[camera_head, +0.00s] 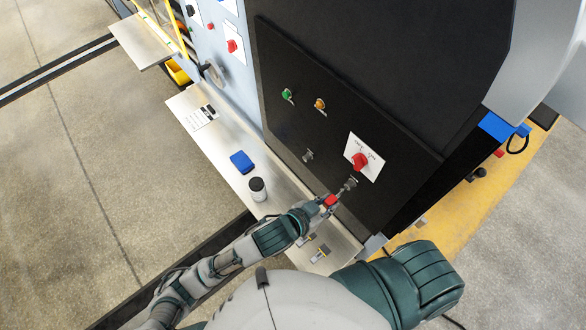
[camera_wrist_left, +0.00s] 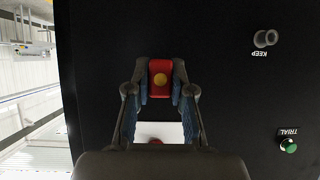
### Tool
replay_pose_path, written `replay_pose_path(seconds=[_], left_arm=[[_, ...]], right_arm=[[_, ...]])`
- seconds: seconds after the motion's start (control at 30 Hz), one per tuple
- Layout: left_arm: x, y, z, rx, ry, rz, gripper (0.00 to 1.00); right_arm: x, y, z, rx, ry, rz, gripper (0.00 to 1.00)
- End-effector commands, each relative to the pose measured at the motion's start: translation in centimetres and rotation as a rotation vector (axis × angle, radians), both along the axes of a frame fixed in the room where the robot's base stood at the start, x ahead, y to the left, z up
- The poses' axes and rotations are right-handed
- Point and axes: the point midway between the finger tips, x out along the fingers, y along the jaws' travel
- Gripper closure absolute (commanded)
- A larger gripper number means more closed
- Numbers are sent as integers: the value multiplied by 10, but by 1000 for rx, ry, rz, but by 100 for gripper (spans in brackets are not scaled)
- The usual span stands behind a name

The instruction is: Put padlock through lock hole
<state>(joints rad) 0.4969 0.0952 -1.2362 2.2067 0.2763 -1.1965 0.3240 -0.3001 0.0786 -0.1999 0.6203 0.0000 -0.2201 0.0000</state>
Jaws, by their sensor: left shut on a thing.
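A red padlock (camera_head: 330,200) is held in my left gripper (camera_head: 326,204), just in front of the black panel. In the left wrist view the padlock (camera_wrist_left: 160,78) shows its red body with a round yellow face, between the two fingers of the left gripper (camera_wrist_left: 160,92). A small grey metal fitting (camera_head: 349,184), likely the lock hole, sticks out of the panel below the red knob. The padlock is close to it; whether the shackle touches or passes through it, I cannot tell. The fitting and shackle are hidden in the wrist view. My right gripper is out of view.
The black panel (camera_head: 330,120) carries a red knob (camera_head: 360,160) on a white plate, another grey fitting (camera_head: 307,156), and green and orange knobs.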

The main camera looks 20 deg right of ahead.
Motion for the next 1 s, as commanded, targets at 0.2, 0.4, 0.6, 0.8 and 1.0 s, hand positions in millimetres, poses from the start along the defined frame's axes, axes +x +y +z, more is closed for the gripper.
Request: replay_pose_path(seconds=[0.2, 0.4, 0.6, 0.8, 1.0], left_arm=[[2, -6, 1, -2, -1, -1, 100], [3, -10, 1, -1, -1, -1, 100], [4, -11, 1, -2, -2, -1, 100], [4, -11, 1, -2, -2, -1, 100], [4, -11, 1, -2, -1, -1, 100]], right_arm=[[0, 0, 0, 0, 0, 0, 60], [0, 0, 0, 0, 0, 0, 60], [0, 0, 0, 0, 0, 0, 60], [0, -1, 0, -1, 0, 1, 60], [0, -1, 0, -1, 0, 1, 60]])
